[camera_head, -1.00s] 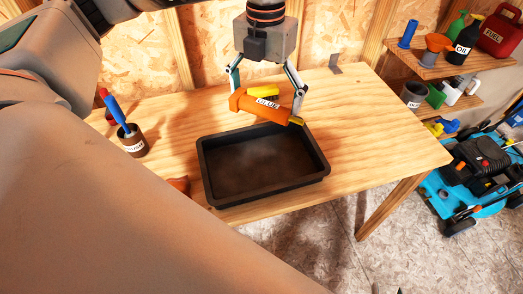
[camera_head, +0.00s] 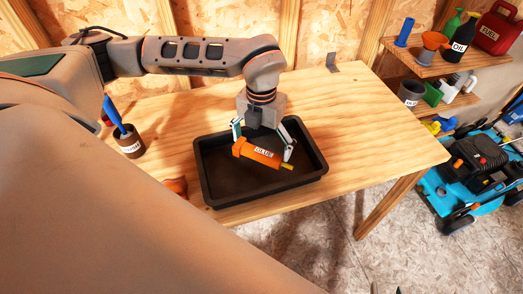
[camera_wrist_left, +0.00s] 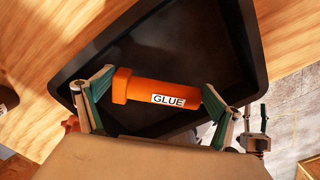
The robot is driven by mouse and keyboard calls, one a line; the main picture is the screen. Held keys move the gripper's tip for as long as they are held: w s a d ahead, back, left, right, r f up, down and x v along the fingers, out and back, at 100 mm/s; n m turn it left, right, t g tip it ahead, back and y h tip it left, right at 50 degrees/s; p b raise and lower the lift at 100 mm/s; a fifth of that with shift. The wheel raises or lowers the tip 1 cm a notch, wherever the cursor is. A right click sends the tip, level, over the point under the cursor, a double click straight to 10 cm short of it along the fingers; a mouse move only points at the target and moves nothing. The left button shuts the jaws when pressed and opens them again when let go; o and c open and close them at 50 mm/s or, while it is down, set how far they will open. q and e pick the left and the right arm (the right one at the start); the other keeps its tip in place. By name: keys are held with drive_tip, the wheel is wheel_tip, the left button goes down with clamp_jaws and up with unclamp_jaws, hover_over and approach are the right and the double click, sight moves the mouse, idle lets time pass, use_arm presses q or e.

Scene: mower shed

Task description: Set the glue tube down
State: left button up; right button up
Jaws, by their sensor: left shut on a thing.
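The orange glue tube (camera_head: 262,156) has a white GLUE label and a yellow nozzle pointing right. My left gripper (camera_head: 262,148) is shut on it across its length, one finger at each end. The tube is within the outline of the black tray (camera_head: 204,170); I cannot tell whether it touches the tray floor. In the left wrist view the tube (camera_wrist_left: 160,90) lies between the fingers, over the dark tray (camera_wrist_left: 246,40). What looks like my right gripper (camera_wrist_left: 255,118) shows small at the right of that view, its fingers apart and empty.
A cup (camera_head: 130,143) with a blue-handled tool stands left of the tray on the wooden bench (camera_head: 370,135). A brown-orange object (camera_head: 177,186) lies by the tray's left side. The bench right of the tray is clear. Shelves with bottles and a blue mower (camera_head: 470,175) are further right.

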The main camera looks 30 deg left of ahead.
sight(262, 152)
use_arm(q)
drive_tip(key=shift+f, duration=1.4)
drive_tip(key=shift+f, duration=0.1)
drive_tip(key=o, duration=0.9)
drive_tip(key=shift+c, duration=0.2)
wheel_tip(262, 152, up, 12)
drive_tip(key=shift+s, duration=0.1)
